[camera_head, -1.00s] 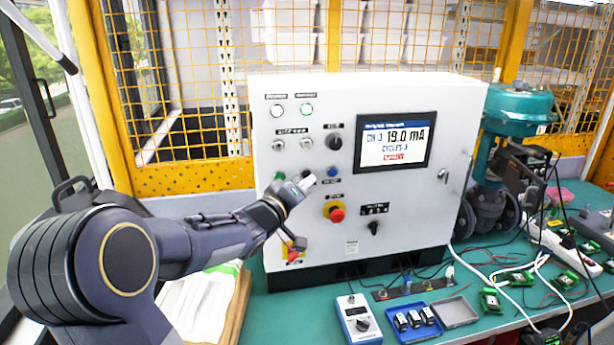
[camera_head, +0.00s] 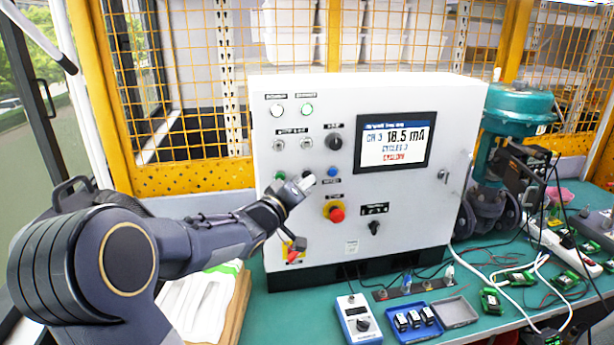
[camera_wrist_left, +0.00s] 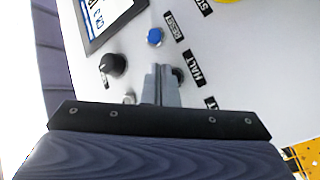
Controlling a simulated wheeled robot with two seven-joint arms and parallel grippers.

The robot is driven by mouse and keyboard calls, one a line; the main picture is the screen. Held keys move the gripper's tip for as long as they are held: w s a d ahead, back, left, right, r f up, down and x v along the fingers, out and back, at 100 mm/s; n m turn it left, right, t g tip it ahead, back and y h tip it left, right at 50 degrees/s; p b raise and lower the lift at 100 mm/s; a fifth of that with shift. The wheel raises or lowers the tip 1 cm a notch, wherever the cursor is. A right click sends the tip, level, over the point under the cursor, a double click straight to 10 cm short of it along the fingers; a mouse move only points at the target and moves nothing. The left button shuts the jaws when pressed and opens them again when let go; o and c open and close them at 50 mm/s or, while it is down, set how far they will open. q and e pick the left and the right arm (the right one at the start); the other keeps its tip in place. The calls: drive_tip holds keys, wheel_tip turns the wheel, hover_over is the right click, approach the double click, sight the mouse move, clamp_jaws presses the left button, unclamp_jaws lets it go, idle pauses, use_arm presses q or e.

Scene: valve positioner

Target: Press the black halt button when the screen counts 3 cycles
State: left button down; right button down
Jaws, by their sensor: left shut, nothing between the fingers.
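The white control cabinet (camera_head: 410,210) carries a screen (camera_head: 394,145) reading about 18.5 mA. Its cycles line looks like 3, but the digit is small and blurred. The black halt button (camera_wrist_left: 179,75) shows beside my fingertips in the left wrist view, partly hidden by them, next to its HALT label (camera_wrist_left: 194,68). In the head view the gripper tip covers most of it. My left gripper (camera_head: 306,182) is shut and empty, its tips at the button; I cannot tell whether they touch it. My right gripper is not in view.
A blue reset button (camera_head: 332,172) is just right of the gripper tip. A red emergency knob (camera_head: 337,214) on a yellow base is below. A black selector knob (camera_head: 334,142) is above. A calibrator (camera_head: 357,317) and trays lie on the green bench.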

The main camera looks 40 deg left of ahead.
use_arm(q)
drive_tip(key=shift+w+a, duration=0.25)
drive_tip(key=shift+a, duration=0.1)
drive_tip(key=shift+w+a+p, duration=0.25)
drive_tip(key=shift+p, duration=0.15)
idle(0.7)
idle(0.3)
drive_tip(key=shift+s+d, duration=0.5)
drive_tip(key=shift+d, duration=0.1)
drive_tip(key=s+d+b, duration=0.1)
drive_tip(key=d, duration=0.1)
drive_tip(key=s+d, duration=0.2)
drive_tip(key=shift+s+b, duration=0.1)
drive_tip(key=shift+b, duration=0.25)
